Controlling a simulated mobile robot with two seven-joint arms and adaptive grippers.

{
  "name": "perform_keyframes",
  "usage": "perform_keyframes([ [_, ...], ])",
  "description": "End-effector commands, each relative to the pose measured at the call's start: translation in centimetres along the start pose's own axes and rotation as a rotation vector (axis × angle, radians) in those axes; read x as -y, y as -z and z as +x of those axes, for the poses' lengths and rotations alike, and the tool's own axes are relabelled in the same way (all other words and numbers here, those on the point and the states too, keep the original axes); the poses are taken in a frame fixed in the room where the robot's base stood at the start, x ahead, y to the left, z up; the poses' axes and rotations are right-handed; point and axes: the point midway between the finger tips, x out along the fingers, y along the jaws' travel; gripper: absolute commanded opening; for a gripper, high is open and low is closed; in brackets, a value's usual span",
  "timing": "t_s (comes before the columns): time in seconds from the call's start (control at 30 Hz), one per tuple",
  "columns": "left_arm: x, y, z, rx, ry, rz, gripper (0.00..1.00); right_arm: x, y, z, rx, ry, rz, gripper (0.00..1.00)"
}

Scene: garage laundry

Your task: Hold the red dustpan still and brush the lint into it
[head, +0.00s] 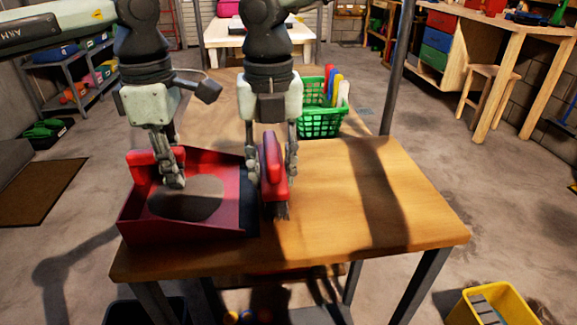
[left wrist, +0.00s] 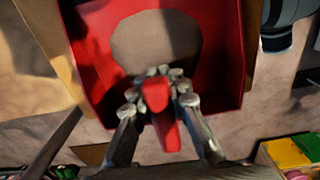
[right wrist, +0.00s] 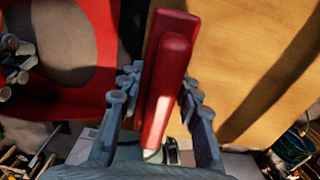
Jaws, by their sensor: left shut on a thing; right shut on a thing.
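The red dustpan (head: 131,218) lies on the wooden table at its left end, with its dark lip to the right. My left gripper (head: 171,178) is shut on the dustpan's red handle, which shows between its fingers in the left wrist view (left wrist: 166,132). A flat grey-brown round patch (head: 185,200) shows on the pan floor; I cannot tell whether it is lint. My right gripper (head: 271,172) is shut on a red brush (right wrist: 168,82), held upright just right of the lip, its dark bristles down at the tabletop. I make out no separate lint on the table.
The wooden table (head: 375,195) is bare to the right of the brush. A green basket (head: 320,122) with coloured bottles stands behind. A yellow bin (head: 492,303) is on the floor at front right. Shelves and a workbench line the walls.

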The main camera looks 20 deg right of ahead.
Motion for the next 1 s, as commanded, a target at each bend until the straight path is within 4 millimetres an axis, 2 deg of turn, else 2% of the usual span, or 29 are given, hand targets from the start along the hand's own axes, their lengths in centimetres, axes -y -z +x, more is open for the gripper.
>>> perform_keyframes([
  [0.13, 0.0, -0.1, 0.0, 0.001, 0.0, 0.0, 0.0, -1.9, 0.0, 0.1, -0.002, -0.002, -0.001, 0.02],
  [0.33, 0.1, -0.3, 0.1, 0.005, 0.001, 0.005, 0.0, -2.8, 0.1, -0.1, 0.001, -0.009, -0.001, 0.02],
  [0.57, 0.2, -0.6, 0.2, 0.007, 0.003, 0.007, 0.0, -2.8, 0.1, -0.3, 0.002, -0.008, -0.003, 0.02],
  [1.0, 0.2, -0.3, 0.3, 0.0, 0.006, 0.007, 0.0, -1.2, -0.1, -4.4, 0.009, -0.009, 0.0, 0.02],
])
